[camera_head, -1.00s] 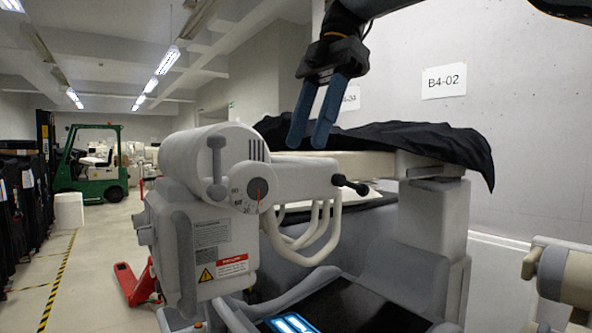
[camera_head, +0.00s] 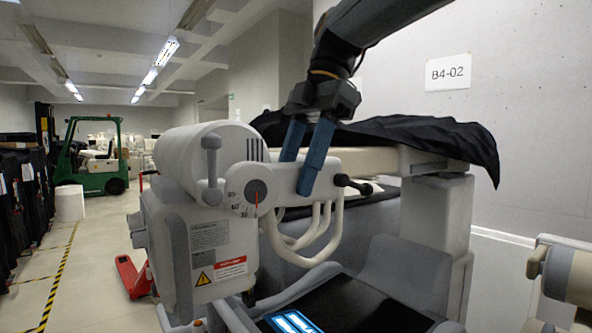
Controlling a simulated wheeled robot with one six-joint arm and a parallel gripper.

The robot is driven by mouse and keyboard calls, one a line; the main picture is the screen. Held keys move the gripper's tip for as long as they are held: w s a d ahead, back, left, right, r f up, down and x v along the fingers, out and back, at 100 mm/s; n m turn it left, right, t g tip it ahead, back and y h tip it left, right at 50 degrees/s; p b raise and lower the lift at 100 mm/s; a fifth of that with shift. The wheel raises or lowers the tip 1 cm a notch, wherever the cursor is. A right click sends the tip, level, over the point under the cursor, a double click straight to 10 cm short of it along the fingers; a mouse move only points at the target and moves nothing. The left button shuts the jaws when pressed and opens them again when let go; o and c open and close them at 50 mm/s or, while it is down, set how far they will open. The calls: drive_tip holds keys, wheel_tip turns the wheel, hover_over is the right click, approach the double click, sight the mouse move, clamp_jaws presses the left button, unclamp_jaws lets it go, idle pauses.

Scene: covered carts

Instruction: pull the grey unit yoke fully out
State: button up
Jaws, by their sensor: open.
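The grey unit (camera_head: 207,235) stands in the middle left of the head view, with a big pale drum on top. Its yoke (camera_head: 280,188) looks to be the pale horizontal arm running right from a round dial with a red mark to a black knob (camera_head: 353,185). My gripper (camera_head: 297,176) is open and comes down from above over this arm. One blue finger passes in front of the arm. The other finger's lower end is hidden behind the arm's top edge. I cannot tell whether either finger touches it.
A black cover (camera_head: 420,137) drapes over the cart behind. Pale looped tubes (camera_head: 318,238) hang below the arm. A lit screen (camera_head: 292,322) is at the bottom. A beige roller part (camera_head: 570,275) stands at right.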

clamp_jaws()
drive_tip(key=shift+s+a, duration=0.45)
drive_tip(key=shift+a, duration=0.2)
unclamp_jaws()
drive_tip(key=shift+d, duration=0.1)
drive_tip(key=shift+w, duration=0.1)
drive_tip(key=b+v, duration=0.1)
drive_tip(key=v, duration=0.6)
drive_tip(key=shift+w+b, duration=0.1)
drive_tip(key=shift+b, duration=0.2)
drive_tip(key=shift+d+r, duration=0.15)
drive_tip(key=shift+r, duration=0.2)
